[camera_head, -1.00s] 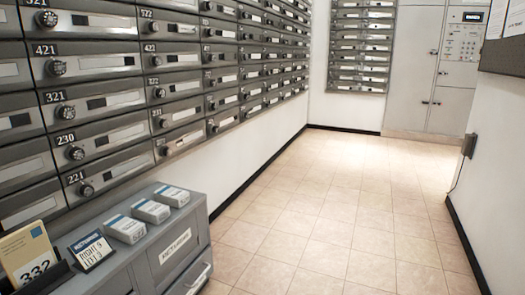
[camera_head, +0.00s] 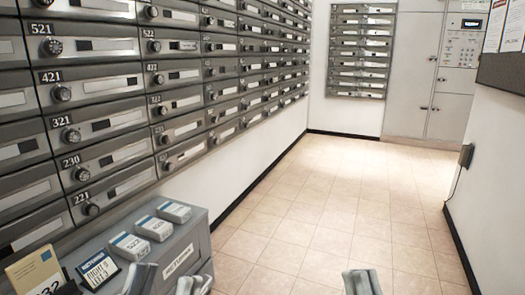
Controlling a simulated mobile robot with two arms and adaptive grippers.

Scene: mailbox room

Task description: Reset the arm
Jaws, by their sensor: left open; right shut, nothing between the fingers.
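My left gripper (camera_head: 168,281) shows at the bottom edge, in front of the grey cabinet, with its two grey fingers spread apart and nothing seen between them. My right gripper (camera_head: 362,281) shows at the bottom edge further right, over the tiled floor. Its fingertips are together and it holds nothing. Only the finger ends of both grippers show; the rest of both arms is out of the picture.
A grey cabinet (camera_head: 108,240) stands at lower left, bearing several small boxes (camera_head: 155,228), a sign (camera_head: 98,270) and a card (camera_head: 36,272). Mailboxes (camera_head: 105,85) line the left wall. The tiled floor (camera_head: 320,205) is clear up to the far lockers (camera_head: 412,75).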

